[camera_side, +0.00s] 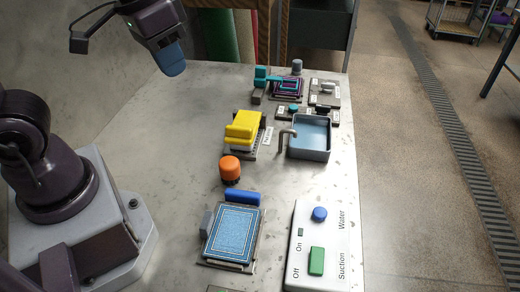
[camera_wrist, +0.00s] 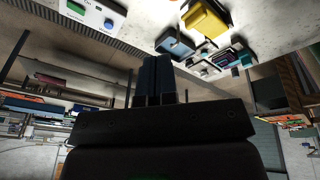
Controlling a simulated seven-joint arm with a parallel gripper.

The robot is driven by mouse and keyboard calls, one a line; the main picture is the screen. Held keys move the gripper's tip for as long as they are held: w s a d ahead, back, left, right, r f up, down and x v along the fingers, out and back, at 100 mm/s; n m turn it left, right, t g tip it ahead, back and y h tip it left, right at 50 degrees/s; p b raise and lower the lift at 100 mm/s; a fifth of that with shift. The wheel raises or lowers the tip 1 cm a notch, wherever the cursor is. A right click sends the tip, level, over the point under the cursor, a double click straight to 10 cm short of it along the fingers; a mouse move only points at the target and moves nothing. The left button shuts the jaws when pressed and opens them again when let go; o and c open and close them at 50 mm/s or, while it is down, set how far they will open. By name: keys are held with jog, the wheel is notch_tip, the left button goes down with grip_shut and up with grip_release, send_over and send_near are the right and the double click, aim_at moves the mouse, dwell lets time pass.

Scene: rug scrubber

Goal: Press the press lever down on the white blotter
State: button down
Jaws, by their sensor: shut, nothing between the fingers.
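My gripper (camera_side: 170,60) is shut, with blue fingertips pointing down, at the upper left, apart from everything on the table. Its shut fingers also show in the wrist view (camera_wrist: 157,80), with nothing between them. The yellow press lever (camera_side: 243,126) stands raised at mid-table, to the right of and below my gripper in the side view. It also shows at the top of the wrist view (camera_wrist: 205,18). A white layer that looks like the blotter (camera_side: 238,146) shows under the yellow block, mostly hidden by it.
A blue basin (camera_side: 326,154) with a spout stands right of the lever. An orange knob (camera_side: 230,169), a blue rug (camera_side: 235,233) and a white control panel (camera_side: 336,235) lie nearer. A teal-handled unit (camera_side: 262,80) stands behind. The table's left side is clear.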

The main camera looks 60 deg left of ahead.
jog(key=s+r+t, duration=0.1)
jog(key=s+r+t+y, duration=0.1)
jog(key=s, duration=0.1)
jog(key=shift+s+d+r+m, duration=0.1)
jog(key=shift+s+r+m, duration=0.15)
jog(key=shift+r+m, duration=0.15)
jog(key=c, duration=1.7)
grip_release()
jog(key=shift+s+r+t, duration=0.1)
jog(key=shift+r+t, duration=0.2)
jog(key=shift+r, duration=0.05)
jog(key=o, duration=0.4)
jog(key=shift+a, duration=0.25)
jog(key=shift+o, duration=1.3)
jog(key=shift+w+a+f+n+g, duration=0.25)
jog(key=shift+w+f+g, duration=0.1)
jog(key=shift+w+f, duration=0.15)
jog(key=shift+w+a+f+n+g, duration=0.15)
jog(key=shift+w+a+f+g, duration=0.15)
jog(key=shift+f, duration=0.3)
jog(key=m+g+h, duration=0.1)
jog(key=m+g, duration=0.4)
jog(key=m, duration=0.5)
send_near(239, 127)
jog(key=f, duration=0.6)
jog(key=s+f, duration=0.1)
jog(key=f, duration=0.3)
jog(key=shift+d+f, duration=0.1)
jog(key=shift+d, duration=0.3)
